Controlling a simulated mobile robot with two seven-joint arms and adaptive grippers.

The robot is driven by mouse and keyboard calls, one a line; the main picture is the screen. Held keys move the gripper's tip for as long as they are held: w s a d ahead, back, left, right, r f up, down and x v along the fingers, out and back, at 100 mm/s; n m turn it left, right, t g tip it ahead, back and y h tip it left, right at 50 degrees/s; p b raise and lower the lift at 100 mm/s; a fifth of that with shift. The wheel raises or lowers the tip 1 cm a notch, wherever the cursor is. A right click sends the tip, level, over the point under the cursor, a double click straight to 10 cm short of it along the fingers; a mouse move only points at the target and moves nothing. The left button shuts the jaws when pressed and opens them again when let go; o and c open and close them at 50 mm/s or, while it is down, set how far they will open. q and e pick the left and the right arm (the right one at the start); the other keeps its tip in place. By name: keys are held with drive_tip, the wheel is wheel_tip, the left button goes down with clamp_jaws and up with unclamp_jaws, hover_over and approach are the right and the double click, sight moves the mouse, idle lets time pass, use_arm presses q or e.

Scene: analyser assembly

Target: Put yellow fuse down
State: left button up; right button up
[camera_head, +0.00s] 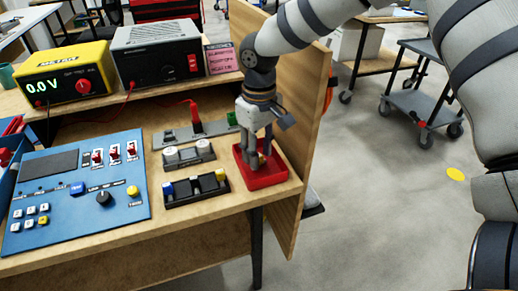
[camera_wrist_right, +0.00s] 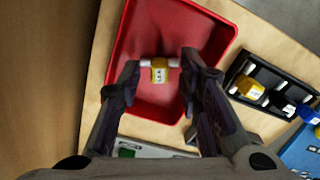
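The yellow fuse (camera_wrist_right: 159,70) has a labelled yellow body and white ends. It lies crosswise between the fingertips of my right gripper (camera_wrist_right: 160,64), which appear to meet its two white ends. In the head view the right gripper (camera_head: 257,162) points down into the red tray (camera_head: 276,176), with a bit of yellow showing at its fingertips. In the wrist view the red tray (camera_wrist_right: 164,105) is beneath the fuse and looks otherwise empty. Whether the fuse touches the tray floor is not clear. My left gripper is not in view.
A black fuse holder (camera_head: 196,190) with blue, white and yellow parts stands left of the tray. A wooden side panel (camera_head: 305,115) rises close on the right.

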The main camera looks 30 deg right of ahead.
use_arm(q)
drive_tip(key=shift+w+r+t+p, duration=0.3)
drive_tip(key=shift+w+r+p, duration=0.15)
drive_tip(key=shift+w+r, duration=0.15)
use_arm(e)
wheel_tip(320, 180, up, 13)
drive_tip(key=shift+r, duration=0.1)
